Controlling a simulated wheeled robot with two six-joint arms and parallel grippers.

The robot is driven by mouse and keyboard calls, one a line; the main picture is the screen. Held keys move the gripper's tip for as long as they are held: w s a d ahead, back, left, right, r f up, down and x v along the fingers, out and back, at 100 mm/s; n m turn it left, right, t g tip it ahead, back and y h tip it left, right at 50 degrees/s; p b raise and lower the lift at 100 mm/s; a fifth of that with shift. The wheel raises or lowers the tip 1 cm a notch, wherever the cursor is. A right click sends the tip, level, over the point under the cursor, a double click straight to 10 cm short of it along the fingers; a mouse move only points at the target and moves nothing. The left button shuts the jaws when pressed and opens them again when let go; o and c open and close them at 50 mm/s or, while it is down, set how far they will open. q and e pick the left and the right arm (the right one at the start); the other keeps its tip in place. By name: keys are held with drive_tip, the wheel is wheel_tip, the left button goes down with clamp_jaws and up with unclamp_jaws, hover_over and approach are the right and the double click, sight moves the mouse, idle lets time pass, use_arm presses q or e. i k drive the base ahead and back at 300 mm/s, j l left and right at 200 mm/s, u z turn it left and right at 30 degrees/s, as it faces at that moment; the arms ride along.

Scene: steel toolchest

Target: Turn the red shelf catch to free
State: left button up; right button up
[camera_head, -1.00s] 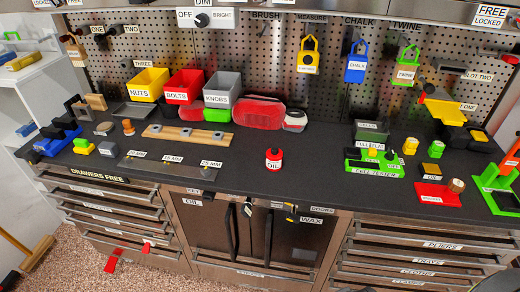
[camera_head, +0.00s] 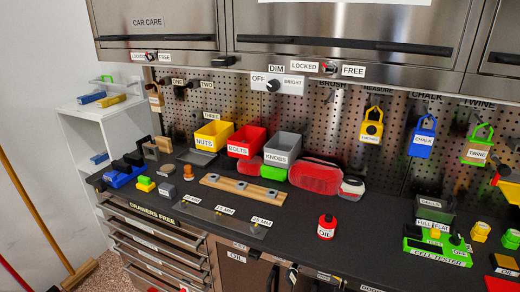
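A small catch with a dark knob and some red (camera_head: 330,68) sits on the steel strip under the upper cabinets, between the labels LOCKED and FREE. Its knob looks closer to the LOCKED label, but its exact turn is too small to tell. A second catch with red on it (camera_head: 151,56) sits further left on the same strip, beside a LOCKED label and a FREE label. I cannot tell from this view which one is the shelf catch. Neither of my grippers is in view.
A DIM/BRIGHT light switch (camera_head: 273,86) hangs below the strip. A white shelf unit (camera_head: 75,125) stands at the left.

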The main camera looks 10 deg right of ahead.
sight(503, 170)
drive_tip(key=z, duration=1.75)
